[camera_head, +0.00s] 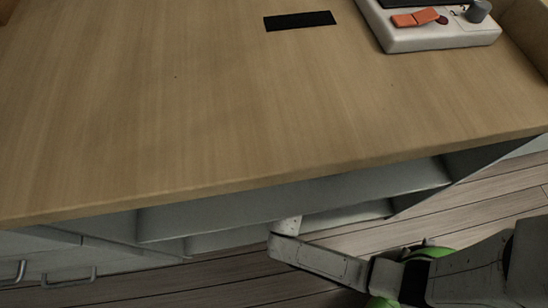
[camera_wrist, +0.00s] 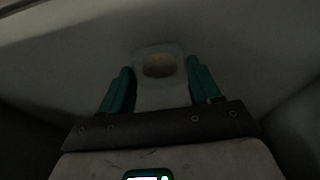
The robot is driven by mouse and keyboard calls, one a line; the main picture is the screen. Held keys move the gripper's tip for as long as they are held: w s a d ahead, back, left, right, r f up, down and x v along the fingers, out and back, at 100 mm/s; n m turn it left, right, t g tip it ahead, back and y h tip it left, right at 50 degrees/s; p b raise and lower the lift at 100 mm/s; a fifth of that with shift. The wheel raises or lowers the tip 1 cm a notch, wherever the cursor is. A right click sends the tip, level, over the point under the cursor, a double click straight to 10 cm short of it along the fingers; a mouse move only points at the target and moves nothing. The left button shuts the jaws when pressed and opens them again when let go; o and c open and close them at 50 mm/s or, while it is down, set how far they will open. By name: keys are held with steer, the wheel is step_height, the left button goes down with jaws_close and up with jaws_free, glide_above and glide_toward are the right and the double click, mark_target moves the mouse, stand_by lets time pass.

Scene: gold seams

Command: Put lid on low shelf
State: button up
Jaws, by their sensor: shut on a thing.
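My gripper (camera_wrist: 159,66), with two teal fingers, shows in the wrist view. It is shut on a pale, whitish thing with a round tan spot, which I take to be the lid (camera_wrist: 160,96). The view is dark, so the lid's full shape and whether it touches a surface are unclear. In the head view my arm reaches from the lower right to the open shelving under the wooden top. The gripper and lid are hidden there. A grey shelf board (camera_head: 290,203) lies just under the top, and a lower board (camera_head: 222,240) shows beneath it.
The wooden tabletop (camera_head: 200,110) overhangs the shelving. Drawers with handles (camera_head: 68,279) are at the lower left.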

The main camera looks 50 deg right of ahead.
steer(key=shift+w+a, duration=0.1)
steer(key=shift+w, duration=0.35)
steer(key=shift+w+a+f+b, duration=0.15)
steer(key=shift+w+f+b, duration=0.3)
steer(key=shift+w+b, duration=0.25)
steer(key=shift+f+b, duration=0.85)
steer(key=shift+f, duration=0.45)
steer(key=shift+f, duration=0.15)
steer(key=o, duration=1)
steer(key=shift+s, duration=0.1)
